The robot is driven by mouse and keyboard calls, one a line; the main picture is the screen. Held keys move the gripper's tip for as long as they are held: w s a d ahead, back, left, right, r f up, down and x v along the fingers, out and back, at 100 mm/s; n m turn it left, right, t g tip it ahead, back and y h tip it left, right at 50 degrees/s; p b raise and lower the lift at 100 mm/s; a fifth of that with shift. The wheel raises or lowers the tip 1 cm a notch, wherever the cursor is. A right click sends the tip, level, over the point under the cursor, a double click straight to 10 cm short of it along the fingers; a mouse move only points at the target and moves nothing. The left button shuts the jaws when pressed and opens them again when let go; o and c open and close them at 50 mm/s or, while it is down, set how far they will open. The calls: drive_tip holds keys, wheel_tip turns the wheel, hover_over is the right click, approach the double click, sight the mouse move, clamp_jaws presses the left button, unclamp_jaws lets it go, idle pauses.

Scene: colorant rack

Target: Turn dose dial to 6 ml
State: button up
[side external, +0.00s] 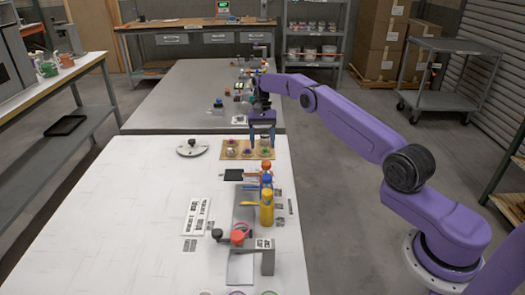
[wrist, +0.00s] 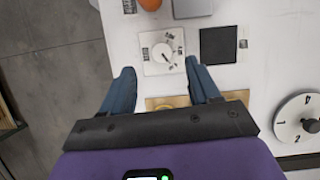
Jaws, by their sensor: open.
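A small white plate with a round knob and printed scale marks, which looks like the dose dial (wrist: 163,51), shows in the wrist view ahead of and between my fingertips. Its numbers are too small to read, and I cannot tell its setting. My gripper (wrist: 160,68) is open and empty, its two blue fingers apart and not visibly touching the dial. In the side view my gripper (side external: 262,144) points down by the wooden tray at the far end of the white table. I cannot pick out the small dial clearly there.
A larger white numbered disc (side external: 192,147) with a dark knob lies left of the wooden tray (side external: 238,153), which holds several small pots. A black pad (wrist: 218,45) lies beside the dial plate. An orange object (wrist: 150,4) is close by. Blue and yellow bottles (side external: 267,209) stand nearer the camera.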

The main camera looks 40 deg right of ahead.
drive_tip(key=shift+r, duration=1.25)
drive_tip(key=s+a+r+n+h, duration=0.1)
drive_tip(key=a+r+n, duration=0.1)
drive_tip(key=a+r, duration=0.3)
drive_tip(key=s+a+r+n+h, duration=0.1)
drive_tip(key=s+a+r+n, duration=0.1)
drive_tip(key=a, duration=0.5)
drive_tip(key=s+a+r+n+t, duration=0.1)
drive_tip(key=s+a+r+n, duration=0.5)
drive_tip(key=s+a, duration=0.45)
drive_tip(key=s+r+n+t+h, duration=0.15)
drive_tip(key=s+n, duration=0.45)
drive_tip(key=s, duration=1.3)
drive_tip(key=s+d+f+n, duration=0.1)
drive_tip(key=s+d+n, duration=0.1)
drive_tip(key=s, duration=0.4)
drive_tip(key=s+d+f+n+t, duration=0.1)
drive_tip(key=s+d+f+n, duration=0.1)
drive_tip(key=s, duration=0.5)
drive_tip(key=d+n+y, duration=0.1)
drive_tip(key=d, duration=0.1)
drive_tip(key=shift+d, duration=0.3)
